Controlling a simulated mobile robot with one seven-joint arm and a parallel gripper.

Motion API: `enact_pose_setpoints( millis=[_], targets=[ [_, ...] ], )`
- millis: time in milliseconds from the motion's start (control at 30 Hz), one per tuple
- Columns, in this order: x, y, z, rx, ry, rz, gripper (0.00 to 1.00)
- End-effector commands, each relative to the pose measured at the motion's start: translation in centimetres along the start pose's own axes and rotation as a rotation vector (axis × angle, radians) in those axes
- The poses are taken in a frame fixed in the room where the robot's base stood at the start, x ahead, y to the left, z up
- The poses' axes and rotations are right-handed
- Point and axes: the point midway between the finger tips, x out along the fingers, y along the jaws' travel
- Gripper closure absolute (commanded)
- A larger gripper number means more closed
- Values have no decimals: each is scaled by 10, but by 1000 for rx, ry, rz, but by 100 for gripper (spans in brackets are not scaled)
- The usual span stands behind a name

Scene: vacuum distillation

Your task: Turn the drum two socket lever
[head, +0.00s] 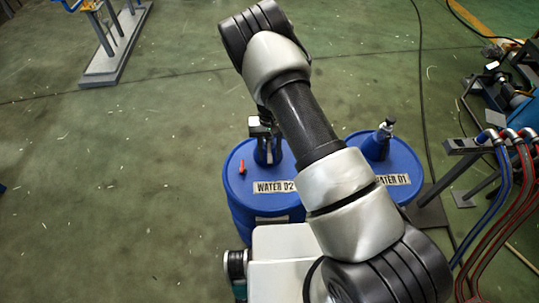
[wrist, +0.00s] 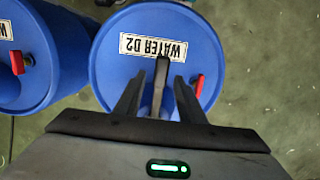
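The blue drum two, labelled WATER D2 (head: 237,190), stands upright left of my arm in the head view and fills the middle of the wrist view (wrist: 115,70). A dark upright bar (wrist: 161,82), seemingly the socket lever, stands between my gripper's fingers (wrist: 159,77). The fingers are open around it, with a gap on each side; I cannot tell any contact. In the head view my gripper (head: 261,128) is over drum two's blue neck, small and partly unclear. A red piece (head: 242,167) is on the drum top; red also shows right of the fingers in the wrist view (wrist: 198,87).
A second blue drum, D1 (head: 404,160), stands close on the right, with a fitting on its neck, partly behind my arm. Hoses and a metal frame (head: 467,145) are at the far right. The left floor is clear.

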Motion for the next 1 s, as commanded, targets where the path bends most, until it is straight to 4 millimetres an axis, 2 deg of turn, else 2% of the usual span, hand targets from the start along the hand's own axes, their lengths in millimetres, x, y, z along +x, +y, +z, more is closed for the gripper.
enact_pose_setpoints(
  millis=[400,600,800,1000],
  targets=[
    [-101,0,-1,-1,5,-2,64],
    [-139,0,0,-2,2,0,64],
    [-156,0,0,-1,0,0,64],
    [-158,0,0,-1,-1,1,64]
  ],
)
